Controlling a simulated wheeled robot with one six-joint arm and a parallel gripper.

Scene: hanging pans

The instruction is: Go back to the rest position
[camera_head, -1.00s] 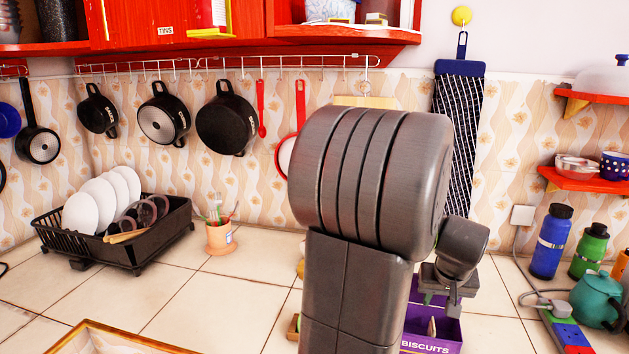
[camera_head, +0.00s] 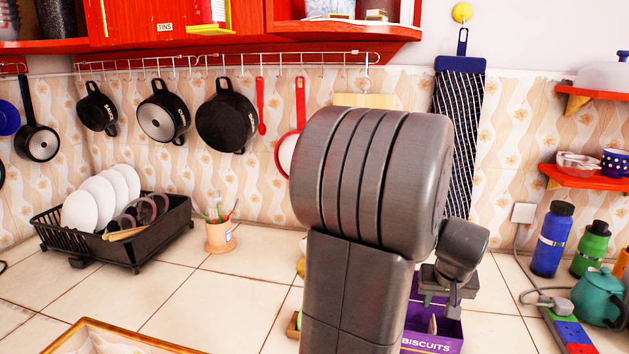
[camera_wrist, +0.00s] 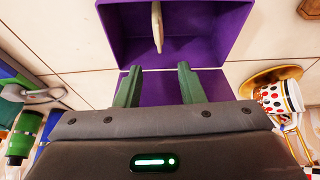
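My arm stands folded in the middle of the head view, and my gripper (camera_head: 447,290) hangs at its right side, small and partly hidden, above the purple biscuits box (camera_head: 432,340). In the wrist view my gripper (camera_wrist: 158,84) has its two green fingers spread apart with nothing between them. The purple box (camera_wrist: 112,30) is open below and beyond the fingertips. A pale, thin, rounded object (camera_wrist: 157,25) stands upright inside the box, apart from the fingers.
Several black pans (camera_head: 226,117) hang from a wire rail at the back. A dish rack (camera_head: 165,232) with plates stands left. Bottles (camera_head: 552,240), a teal teapot (camera_head: 598,297) and a power strip (camera_head: 570,335) are right. A spotted cup (camera_wrist: 280,97) is beside my gripper. Tiles are clear at centre left.

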